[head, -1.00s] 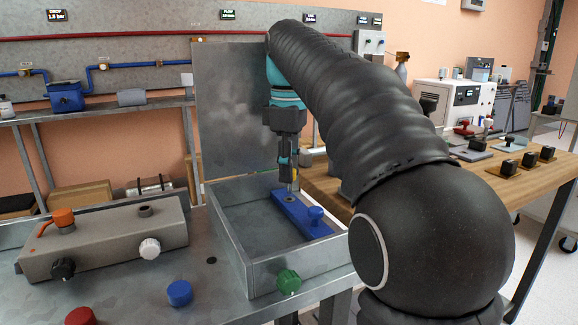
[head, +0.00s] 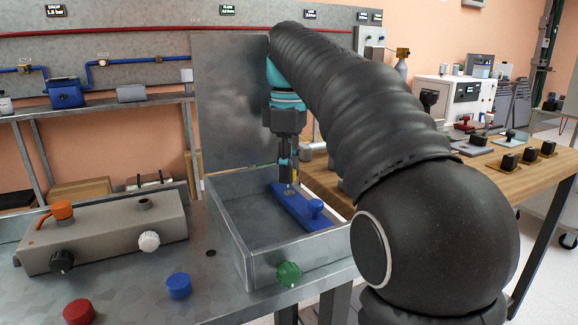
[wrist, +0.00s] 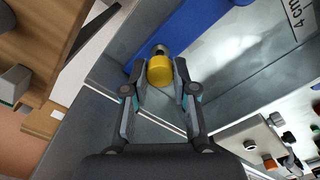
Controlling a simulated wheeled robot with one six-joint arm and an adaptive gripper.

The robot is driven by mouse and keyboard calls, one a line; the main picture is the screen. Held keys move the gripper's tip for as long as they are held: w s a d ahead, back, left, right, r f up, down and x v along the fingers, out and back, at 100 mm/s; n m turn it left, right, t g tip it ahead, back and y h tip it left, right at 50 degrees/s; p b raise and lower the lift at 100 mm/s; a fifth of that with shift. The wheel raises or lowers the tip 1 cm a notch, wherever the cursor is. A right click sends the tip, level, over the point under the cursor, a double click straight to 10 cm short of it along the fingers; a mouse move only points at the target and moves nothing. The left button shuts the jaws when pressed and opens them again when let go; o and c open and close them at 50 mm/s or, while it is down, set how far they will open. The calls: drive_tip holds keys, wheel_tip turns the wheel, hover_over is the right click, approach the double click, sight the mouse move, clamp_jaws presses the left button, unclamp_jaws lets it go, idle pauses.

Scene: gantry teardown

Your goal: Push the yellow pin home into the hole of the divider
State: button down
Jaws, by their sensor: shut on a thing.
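The yellow pin (wrist: 160,71) is between my fingertips in the wrist view, with a grey metal end beyond its yellow body. My gripper (wrist: 158,78) is shut on it. The blue divider (head: 304,212) lies in the grey metal tray, with a round blue knob at its near end. In the head view, my gripper (head: 288,177) points down over the far end of the divider, close above it. The divider (wrist: 200,25) also shows beyond the pin in the wrist view. The hole is largely hidden, and I cannot tell whether the pin's tip is in it.
The metal tray (head: 262,272) has raised walls around the divider, with a green knob (head: 288,274) at its front. A grey box (head: 105,240) with knobs stands left. Blue (head: 179,286) and red (head: 78,312) knobs are in front. An upright metal panel (head: 235,110) stands behind.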

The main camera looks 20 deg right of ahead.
drive_tip(key=shift+f, duration=0.2)
drive_tip(key=shift+f+b, duration=0.3)
drive_tip(key=shift+f+b, duration=0.6)
drive_tip(key=shift+f, duration=0.35)
drive_tip(key=c, duration=0.8)
unclamp_jaws()
drive_tip(key=shift+c, duration=0.2)
drive_tip(key=shift+r, duration=0.15)
drive_tip(key=shift+r, duration=3.6)
wheel_tip(320, 180, up, 4)
drive_tip(key=p, duration=0.5)
